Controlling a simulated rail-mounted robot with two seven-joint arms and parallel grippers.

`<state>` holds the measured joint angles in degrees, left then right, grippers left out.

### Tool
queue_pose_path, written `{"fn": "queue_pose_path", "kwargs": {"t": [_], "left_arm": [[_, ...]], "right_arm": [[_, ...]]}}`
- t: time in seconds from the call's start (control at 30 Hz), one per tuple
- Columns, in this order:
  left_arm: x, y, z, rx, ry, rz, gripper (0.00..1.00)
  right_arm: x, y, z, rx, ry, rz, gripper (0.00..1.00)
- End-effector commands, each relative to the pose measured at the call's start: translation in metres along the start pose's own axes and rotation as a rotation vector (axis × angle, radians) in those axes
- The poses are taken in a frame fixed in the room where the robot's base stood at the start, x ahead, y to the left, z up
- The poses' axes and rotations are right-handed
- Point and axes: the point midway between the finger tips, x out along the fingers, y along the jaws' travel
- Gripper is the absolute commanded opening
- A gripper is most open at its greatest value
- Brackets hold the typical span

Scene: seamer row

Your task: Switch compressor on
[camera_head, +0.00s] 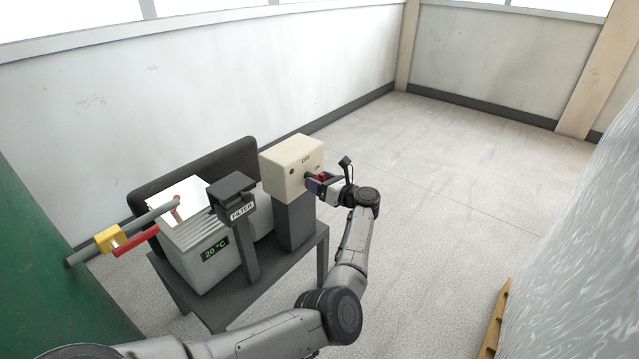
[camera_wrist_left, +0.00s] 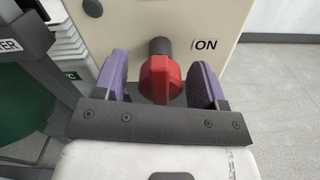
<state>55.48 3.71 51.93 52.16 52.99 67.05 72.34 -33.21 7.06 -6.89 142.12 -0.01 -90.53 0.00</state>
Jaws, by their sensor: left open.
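The compressor's cream switch box (camera_head: 290,166) stands on a dark post on the grey bench, with an OFF label on top and an ON label at its right. In the left wrist view the box (camera_wrist_left: 120,25) fills the back, with the ON label (camera_wrist_left: 206,44) right of the knob. The red knob (camera_wrist_left: 160,80) sits on a dark shaft. My left gripper (camera_head: 322,180) is at the knob. In the left wrist view its purple fingers (camera_wrist_left: 160,84) are open, one on each side of the red knob, with gaps visible. My right gripper is not in view.
A black FILTER unit (camera_head: 234,192) and a grey machine with a 20 °C display (camera_head: 214,249) stand left of the box. A pipe with a yellow valve body (camera_head: 109,238) and red lever (camera_head: 136,241) lies further left.

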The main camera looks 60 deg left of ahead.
Motion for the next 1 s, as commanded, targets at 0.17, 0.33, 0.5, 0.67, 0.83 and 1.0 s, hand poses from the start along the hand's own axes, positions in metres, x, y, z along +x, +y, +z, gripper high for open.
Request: {"fn": "queue_pose_path", "kwargs": {"t": [0.17,0.33,0.5,0.67,0.83,1.0], "left_arm": [[0.0007,0.0000,0.0003,0.000,0.000,0.000,0.65],[0.0005,0.0000,0.0003,0.000,0.000,0.000,0.58],[0.0003,0.0000,0.0002,0.000,0.000,0.000,0.42],[0.0002,0.0000,0.0002,0.000,0.000,0.000,0.27],[0.0002,0.0000,0.0003,0.001,-0.001,0.000,0.16],[0.0001,0.0001,0.0010,0.023,-0.001,0.000,0.16]], "right_arm": [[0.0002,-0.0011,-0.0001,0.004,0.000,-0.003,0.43],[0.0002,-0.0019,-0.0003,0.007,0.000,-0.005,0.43],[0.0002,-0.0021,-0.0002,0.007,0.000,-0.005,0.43],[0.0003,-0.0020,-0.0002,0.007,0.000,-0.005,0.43],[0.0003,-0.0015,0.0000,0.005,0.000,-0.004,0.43],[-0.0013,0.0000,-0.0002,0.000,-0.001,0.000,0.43]]}}
